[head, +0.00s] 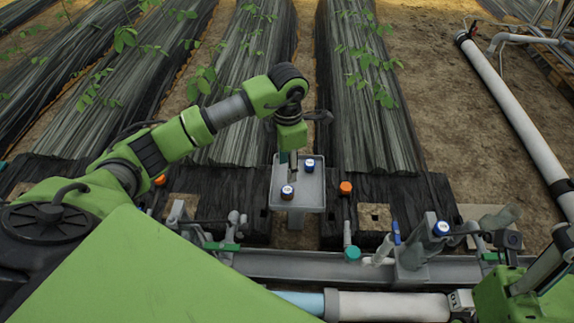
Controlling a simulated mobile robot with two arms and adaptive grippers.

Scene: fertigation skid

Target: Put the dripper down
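My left gripper (292,164) points down over a small grey tray (315,201) in the middle of the head view. Two small round pieces with blue tops and pale marks, which look like drippers, show at the tray. One dripper (309,165) is just right of the fingers. The other dripper (287,192) is nearer to me, just below the fingertips in the picture. Both appear apart from the fingers, and I see nothing clearly held. The finger gap is too small and dark to judge.
A grey rail (300,265) crosses in front of the tray, with fittings, a teal cap (352,253) and another blue-topped piece (441,228). Orange caps (345,187) flank the tray. A white pipe (510,110) runs along the right. Plant rows lie behind.

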